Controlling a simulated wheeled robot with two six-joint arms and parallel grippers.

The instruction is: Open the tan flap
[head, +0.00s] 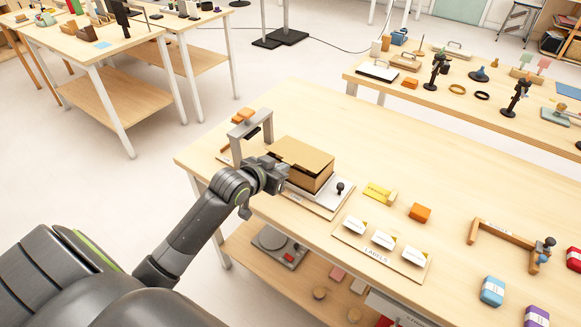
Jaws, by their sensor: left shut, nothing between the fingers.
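The tan flap (302,153) is the flat top of a brown cardboard box (313,178) on the wooden table. My left gripper (279,178) is shut and empty, at the left front side of the box. It covers part of that side, and I cannot tell if it touches the box. My right gripper is out of view.
The box stands on a pale base board (329,203) with a black knob (340,187). A grey arch (236,150) stands close behind my left gripper. A labels board (399,265) and orange block (420,212) lie to the right. The table's back middle is clear.

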